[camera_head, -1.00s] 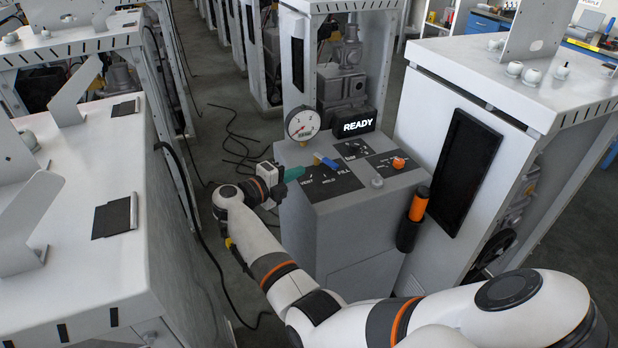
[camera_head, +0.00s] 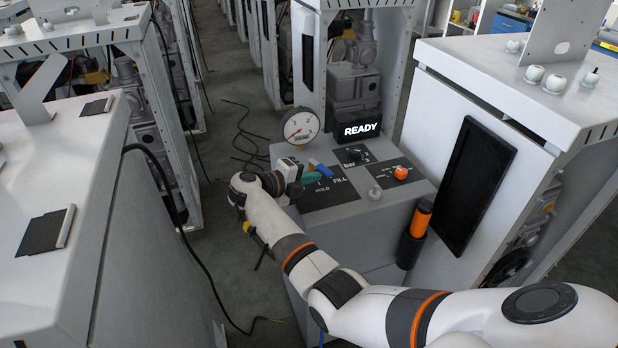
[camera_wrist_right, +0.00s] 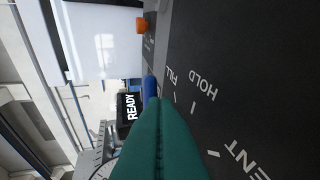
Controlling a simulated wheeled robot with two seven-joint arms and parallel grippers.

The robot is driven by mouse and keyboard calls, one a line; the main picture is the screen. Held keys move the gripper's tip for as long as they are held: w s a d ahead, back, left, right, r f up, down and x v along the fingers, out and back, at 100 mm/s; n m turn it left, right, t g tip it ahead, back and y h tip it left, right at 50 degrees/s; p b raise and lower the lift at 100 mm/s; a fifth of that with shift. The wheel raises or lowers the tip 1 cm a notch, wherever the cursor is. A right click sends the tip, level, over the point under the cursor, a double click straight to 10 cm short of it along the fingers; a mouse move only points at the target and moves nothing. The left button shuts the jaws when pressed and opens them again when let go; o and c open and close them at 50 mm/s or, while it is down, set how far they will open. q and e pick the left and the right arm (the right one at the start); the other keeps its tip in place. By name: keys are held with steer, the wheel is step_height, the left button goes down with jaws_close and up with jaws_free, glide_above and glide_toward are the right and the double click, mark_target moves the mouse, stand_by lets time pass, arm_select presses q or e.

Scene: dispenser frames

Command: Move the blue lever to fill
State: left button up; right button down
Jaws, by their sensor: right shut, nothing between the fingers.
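The blue lever (camera_head: 320,168) sits on the grey dispenser's top, at the back of a black label plate (camera_head: 328,196) marked HOLD and FILL. My right gripper (camera_head: 314,178) is at the plate's left side, with its teal fingers shut and empty just beside the lever. In the right wrist view, the teal fingers (camera_wrist_right: 158,130) are pressed together. The blue lever (camera_wrist_right: 150,88) shows just beyond their tips, partly hidden; I cannot tell whether they touch. The FILL, HOLD and part of the VENT markings lie right of the fingers there. My left gripper is out of view.
A round gauge (camera_head: 301,126) and a READY display (camera_head: 360,131) stand behind the plate. An orange knob (camera_head: 401,173) and an orange-handled tool (camera_head: 421,220) are to the right. Tall white cabinets flank the dispenser. A black cable (camera_head: 180,230) hangs at the left.

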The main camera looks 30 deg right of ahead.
mark_target(326, 173)
steer(key=shift+d, duration=0.45)
steer(key=shift+a+r, duration=0.1)
steer(key=n+t+p, duration=0.1)
steer(key=d+t+p, duration=0.1)
steer(key=p, duration=0.1)
steer(key=s+n+t+p, duration=0.1)
steer(key=p, duration=0.1)
steer(key=shift+d+r+n+y, duration=0.25)
steer(key=shift+d+n+y, duration=0.05)
steer(key=shift+d+y, duration=0.1)
steer(key=shift+d+f+t+p, duration=0.1)
steer(key=shift+d+t+p, duration=0.2)
steer(key=shift+t+p, duration=0.2)
steer(key=shift+d+f, duration=0.15)
steer(key=shift+d, duration=0.1)
